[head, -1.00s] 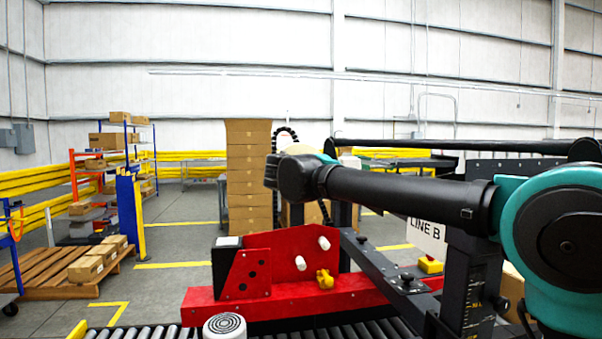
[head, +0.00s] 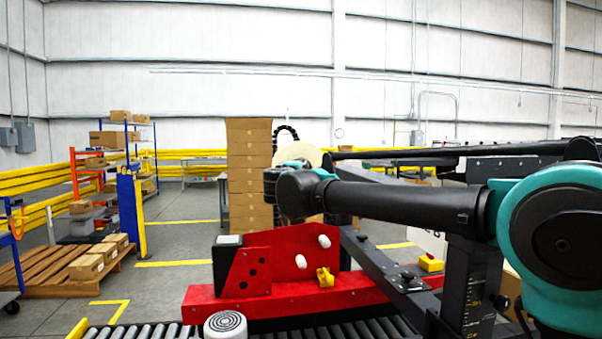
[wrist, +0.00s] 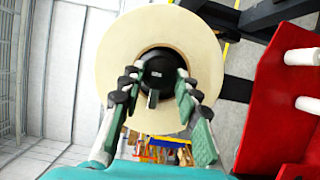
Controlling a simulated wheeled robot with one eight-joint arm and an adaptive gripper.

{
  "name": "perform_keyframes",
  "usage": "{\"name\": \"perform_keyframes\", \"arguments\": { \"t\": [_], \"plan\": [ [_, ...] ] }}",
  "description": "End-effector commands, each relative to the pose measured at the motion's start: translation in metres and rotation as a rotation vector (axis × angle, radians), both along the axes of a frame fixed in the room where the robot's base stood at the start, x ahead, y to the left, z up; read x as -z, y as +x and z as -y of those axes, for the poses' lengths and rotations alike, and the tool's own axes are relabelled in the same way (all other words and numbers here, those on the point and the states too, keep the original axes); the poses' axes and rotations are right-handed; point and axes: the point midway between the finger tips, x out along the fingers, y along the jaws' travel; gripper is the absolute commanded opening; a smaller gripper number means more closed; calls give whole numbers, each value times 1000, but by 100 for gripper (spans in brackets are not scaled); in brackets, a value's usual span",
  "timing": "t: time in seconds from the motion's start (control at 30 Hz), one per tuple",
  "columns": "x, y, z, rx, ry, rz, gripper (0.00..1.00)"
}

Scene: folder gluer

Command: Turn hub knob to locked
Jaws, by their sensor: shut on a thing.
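The hub knob (wrist: 153,98) is a black grip bar on a dark round hub. It sits at the middle of a large cream roll (wrist: 112,45) in the wrist view. The fingers partly cover the hub, and I cannot read a lock mark. In the head view the cream roll (head: 304,152) shows just behind my wrist, and the knob is hidden there.
A red machine frame (head: 270,265) with white pegs and a yellow knob (head: 325,278) stands below my wrist. It is close on the right in the wrist view. A roller conveyor (head: 290,330) runs in front. Stacked cartons (head: 249,180) stand behind.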

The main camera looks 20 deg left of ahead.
Motion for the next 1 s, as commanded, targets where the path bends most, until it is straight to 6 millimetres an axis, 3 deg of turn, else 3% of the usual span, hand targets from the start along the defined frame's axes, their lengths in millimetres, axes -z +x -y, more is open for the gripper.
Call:
{"name": "perform_keyframes", "arguments": {
  "t": [0.1,0.13,0.27,0.67,1.0],
  "plan": [
    [1,0,0,-1,1,-1,3],
    [1,0,0,-1,1,-1,34],
    [0,0,0,-1,1,-1,50],
    [0,-6,1,-1,1,-1,52],
    [1,-68,9,-4,1,-1,52]
  ]
}}
